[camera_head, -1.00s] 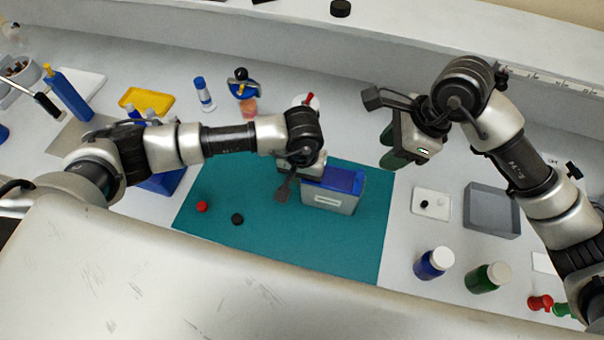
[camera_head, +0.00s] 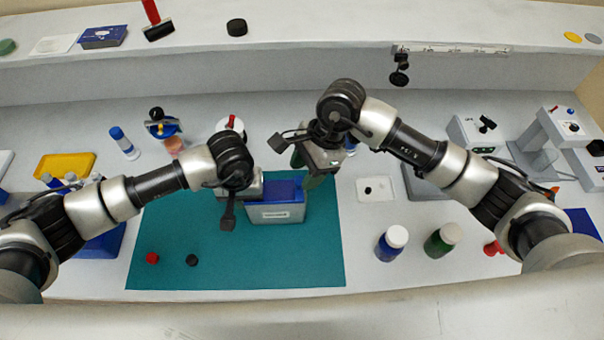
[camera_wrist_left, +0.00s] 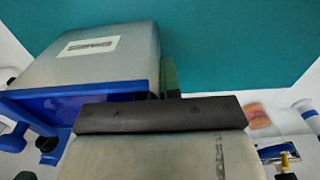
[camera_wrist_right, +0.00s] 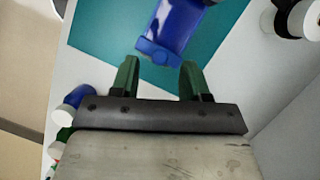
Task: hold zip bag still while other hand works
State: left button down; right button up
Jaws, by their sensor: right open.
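The zip bag (camera_head: 276,213), a pale grey pouch with a blue top and a white label, stands on the teal mat (camera_head: 320,250). In the left wrist view the bag (camera_wrist_left: 105,62) fills the upper left. My left gripper (camera_head: 262,184) is at the bag's left end. Its green fingers (camera_wrist_left: 163,80) are close together at the bag's side edge and appear shut on it; one finger is mostly hidden. My right gripper (camera_head: 308,170) is open and empty, above and beside the bag's right end. In the right wrist view the bag's blue part (camera_wrist_right: 172,28) is ahead of the spread fingers (camera_wrist_right: 157,78).
A red cap (camera_head: 152,258) and a black cap (camera_head: 192,260) lie on the mat. Blue (camera_head: 387,250) and green (camera_head: 436,244) bottles with white lids stand to the right.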

jog(key=shift+x, duration=1.1)
grip_shut()
